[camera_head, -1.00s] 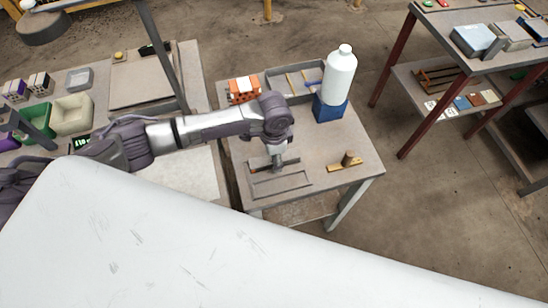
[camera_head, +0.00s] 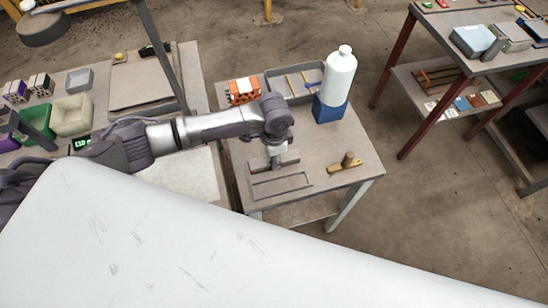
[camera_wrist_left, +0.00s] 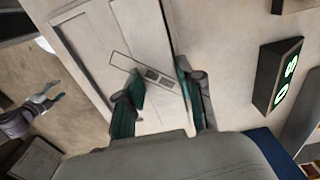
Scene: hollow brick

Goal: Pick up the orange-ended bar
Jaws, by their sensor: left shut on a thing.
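My left gripper (camera_head: 275,163) is over the near left part of the small table, its arm reaching in from the left. It is shut on a thin dark bar (camera_head: 289,163), which shows on both sides of the fingers. The orange of its end is hard to make out at this size. In the left wrist view the two green-padded fingers (camera_wrist_left: 160,98) stand a little apart, and I cannot clearly make out the bar there. A rectangular outlined frame (camera_head: 282,186) lies on the table just in front of the gripper.
The small table (camera_head: 330,140) also bears a white bottle (camera_head: 340,75) on a blue block (camera_head: 330,109), a grey tray (camera_head: 296,98), an orange block (camera_head: 244,90) and a wooden piece with a knob (camera_head: 345,163). A larger bench (camera_head: 196,185) stands close on the left.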

